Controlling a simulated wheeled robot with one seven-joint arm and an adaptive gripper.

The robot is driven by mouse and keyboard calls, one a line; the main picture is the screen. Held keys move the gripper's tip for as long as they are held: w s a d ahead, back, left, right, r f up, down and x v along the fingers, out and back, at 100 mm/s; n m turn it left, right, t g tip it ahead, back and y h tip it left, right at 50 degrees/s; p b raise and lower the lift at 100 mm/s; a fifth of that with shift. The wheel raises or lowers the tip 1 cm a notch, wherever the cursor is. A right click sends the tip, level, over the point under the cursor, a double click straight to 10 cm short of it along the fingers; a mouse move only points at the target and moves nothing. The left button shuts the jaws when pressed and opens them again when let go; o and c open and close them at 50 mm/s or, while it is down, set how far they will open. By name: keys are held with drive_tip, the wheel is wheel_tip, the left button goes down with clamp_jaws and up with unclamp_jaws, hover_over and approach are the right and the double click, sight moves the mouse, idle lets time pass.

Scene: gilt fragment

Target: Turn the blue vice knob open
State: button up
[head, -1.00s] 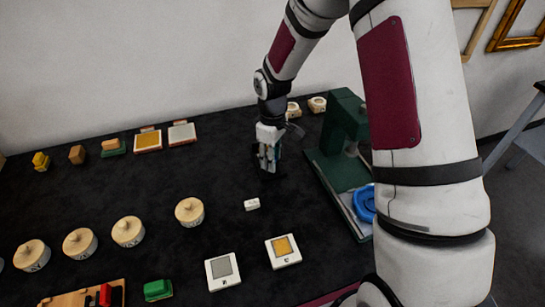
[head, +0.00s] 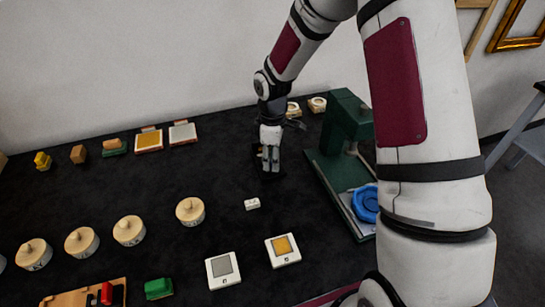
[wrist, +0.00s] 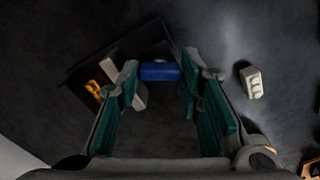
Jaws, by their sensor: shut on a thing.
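The blue knob (wrist: 160,71) shows in the wrist view as a short blue bar between my fingertips. My gripper (wrist: 159,67) is shut on it, with a teal-padded finger at each end. Beside the knob lies a dark plate (wrist: 150,40) with a pale bar (wrist: 112,69) and a small orange-yellow piece (wrist: 94,89), apparently the vice. In the head view my gripper (head: 270,168) points down at the dark table. The knob is hidden there, and only a dark bit of the vice (head: 257,152) shows at the left of the fingers.
A green press (head: 345,125) with a blue handwheel (head: 366,203) stands right of my gripper. A small white block (head: 252,204) lies in front, also in the wrist view (wrist: 251,82). A round wooden lidded piece (head: 190,211) stands front left. The black table (head: 225,160) left of my gripper is bare.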

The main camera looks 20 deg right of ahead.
drive_tip(key=o, duration=1.2)
drive_tip(key=shift+c, duration=0.2)
drive_tip(key=shift+r, duration=4)
